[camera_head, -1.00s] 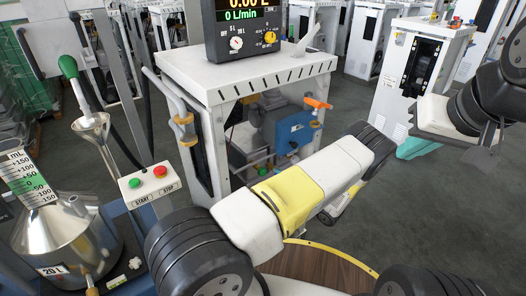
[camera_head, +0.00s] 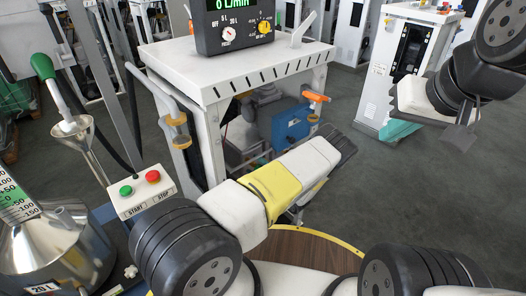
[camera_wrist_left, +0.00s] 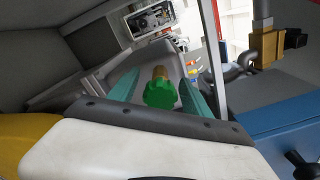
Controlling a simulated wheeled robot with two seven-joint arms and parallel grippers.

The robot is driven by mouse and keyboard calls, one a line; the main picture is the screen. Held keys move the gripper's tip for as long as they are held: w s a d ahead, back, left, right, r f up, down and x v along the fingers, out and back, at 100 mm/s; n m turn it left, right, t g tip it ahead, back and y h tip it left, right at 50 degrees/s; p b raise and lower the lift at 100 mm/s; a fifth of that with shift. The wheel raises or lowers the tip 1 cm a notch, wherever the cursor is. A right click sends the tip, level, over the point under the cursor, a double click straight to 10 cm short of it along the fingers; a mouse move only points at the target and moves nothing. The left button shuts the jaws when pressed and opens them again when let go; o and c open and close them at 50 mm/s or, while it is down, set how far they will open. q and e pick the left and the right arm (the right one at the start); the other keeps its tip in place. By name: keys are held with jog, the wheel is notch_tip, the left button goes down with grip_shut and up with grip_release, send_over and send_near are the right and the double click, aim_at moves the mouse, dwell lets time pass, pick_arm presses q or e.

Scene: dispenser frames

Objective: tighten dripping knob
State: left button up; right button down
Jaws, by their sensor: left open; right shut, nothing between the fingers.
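A green knob (camera_wrist_left: 160,92) on a brass stem shows in the left wrist view. My left gripper (camera_wrist_left: 158,80) is open, with one teal finger on each side of the knob in the picture; I cannot tell whether the fingers touch it. In the head view my left arm reaches toward the dispenser frame (camera_head: 230,75); its fingers and the green knob are hidden there. My right gripper (camera_head: 400,131) is shut and empty at the upper right, far from the dispenser frame. I cannot make out a drip.
The dispenser frame holds a blue box (camera_head: 290,128) and an orange-handled valve (camera_head: 315,97). A steel 20 L can (camera_head: 55,250) and a start/stop button box (camera_head: 141,190) stand at left. A white cabinet (camera_head: 385,85) is at right. Grey floor between is clear.

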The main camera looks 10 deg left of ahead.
pick_arm(q)
grip_shut()
dwell(0.3)
jog(key=shift+m, duration=0.3)
jog(key=m, duration=1.1)
dwell(0.5)
grip_release()
